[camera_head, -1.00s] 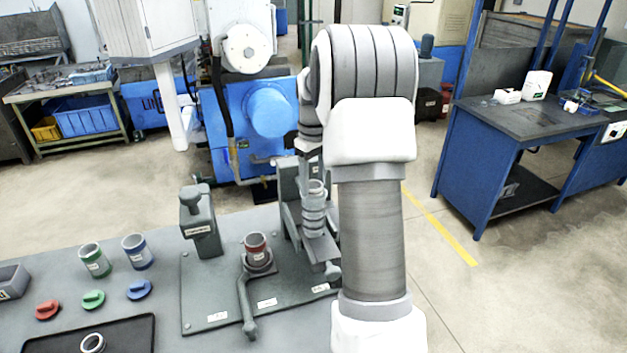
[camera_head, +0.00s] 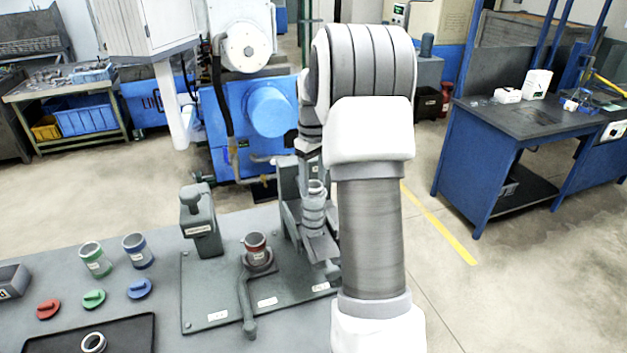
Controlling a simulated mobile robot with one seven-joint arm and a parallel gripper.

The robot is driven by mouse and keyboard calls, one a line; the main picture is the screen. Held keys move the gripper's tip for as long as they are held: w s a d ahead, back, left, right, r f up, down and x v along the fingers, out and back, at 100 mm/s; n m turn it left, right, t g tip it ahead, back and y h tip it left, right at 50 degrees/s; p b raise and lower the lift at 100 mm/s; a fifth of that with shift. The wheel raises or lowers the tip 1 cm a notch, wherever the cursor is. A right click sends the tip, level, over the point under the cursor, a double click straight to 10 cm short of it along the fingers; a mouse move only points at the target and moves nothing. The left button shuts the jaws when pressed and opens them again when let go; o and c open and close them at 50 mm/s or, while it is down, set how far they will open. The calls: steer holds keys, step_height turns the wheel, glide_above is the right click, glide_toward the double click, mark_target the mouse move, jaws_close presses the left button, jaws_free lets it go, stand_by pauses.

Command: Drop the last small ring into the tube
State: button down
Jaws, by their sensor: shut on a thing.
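My gripper (camera_head: 312,166) points down over the grey fixture at the right of the bench, partly hidden by my arm. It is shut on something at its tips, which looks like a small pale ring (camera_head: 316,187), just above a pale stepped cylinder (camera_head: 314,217). The contact is too small to see clearly. A red-banded tube (camera_head: 256,246) stands upright in a round holder on the grey base plate (camera_head: 205,290), left of my gripper. Another pale ring (camera_head: 93,342) lies in the black tray (camera_head: 135,335) at the front left.
A green-banded tube (camera_head: 95,259) and a blue-banded tube (camera_head: 138,251) stand at the left. Red (camera_head: 48,308), green (camera_head: 94,299) and blue (camera_head: 139,289) caps lie before them.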

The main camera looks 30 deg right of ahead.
jaws_free()
stand_by(0.3)
steer(key=shift+r, duration=0.1)
stand_by(0.4)
step_height(320, 180, up, 7)
steer(key=p, duration=0.5)
stand_by(0.5)
stand_by(0.4)
